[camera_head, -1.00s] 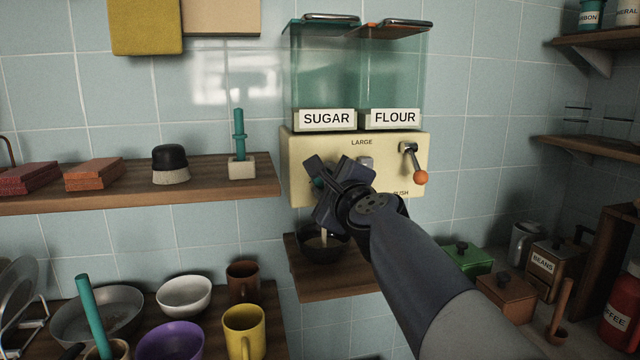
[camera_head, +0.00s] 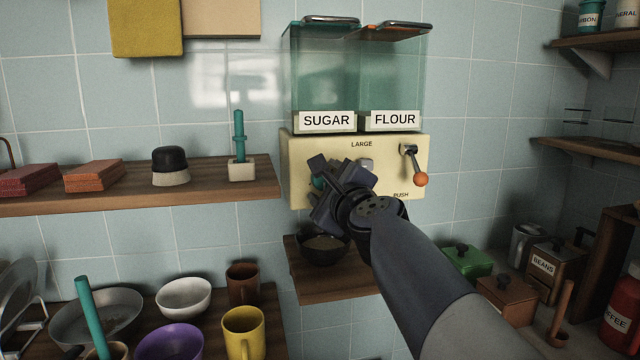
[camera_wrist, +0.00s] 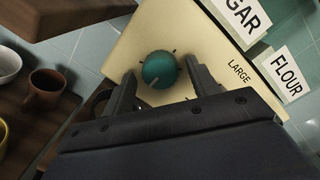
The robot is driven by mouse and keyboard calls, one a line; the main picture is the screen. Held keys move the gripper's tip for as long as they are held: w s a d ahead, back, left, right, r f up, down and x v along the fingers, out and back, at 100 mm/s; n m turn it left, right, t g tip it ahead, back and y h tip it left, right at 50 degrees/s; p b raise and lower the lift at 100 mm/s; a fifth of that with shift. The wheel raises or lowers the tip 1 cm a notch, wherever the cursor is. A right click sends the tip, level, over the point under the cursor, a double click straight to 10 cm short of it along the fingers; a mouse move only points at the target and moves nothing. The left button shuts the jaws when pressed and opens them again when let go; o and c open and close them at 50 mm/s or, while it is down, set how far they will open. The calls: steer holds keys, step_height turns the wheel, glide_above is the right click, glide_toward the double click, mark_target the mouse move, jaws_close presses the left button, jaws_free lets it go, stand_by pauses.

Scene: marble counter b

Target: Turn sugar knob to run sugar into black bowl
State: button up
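The teal sugar knob (camera_wrist: 158,68) sits on the cream dispenser panel (camera_wrist: 130,45), its pale pointer line aimed down and left in the wrist view. My gripper (camera_wrist: 160,72) has its fingers spread on either side of the knob, with small gaps visible. In the head view my gripper (camera_head: 322,178) covers most of the knob; only a bit of teal shows. The black bowl (camera_head: 322,259) stands on the small shelf below, with tan contents inside. No stream shows above it. The SUGAR label (camera_head: 327,120) is on the left container.
The flour lever (camera_head: 420,179) with an orange ball hangs at the panel's right. A wooden shelf (camera_head: 225,190) juts out at left. Mugs and bowls, including a yellow mug (camera_head: 243,332), stand lower left. Canisters stand at right.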

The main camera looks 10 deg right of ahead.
steer(key=s, duration=0.7)
steer(key=shift+s+d+p, duration=0.25)
steer(key=shift+p, duration=0.2)
steer(key=shift+w, duration=0.1)
steer(key=shift+w+a+b, duration=0.15)
steer(key=shift+w+b, duration=0.05)
steer(key=shift+w, duration=1.65)
steer(key=shift+w+a+b, duration=0.1)
steer(key=shift+w+b, duration=0.1)
steer(key=shift+w, duration=1.6)
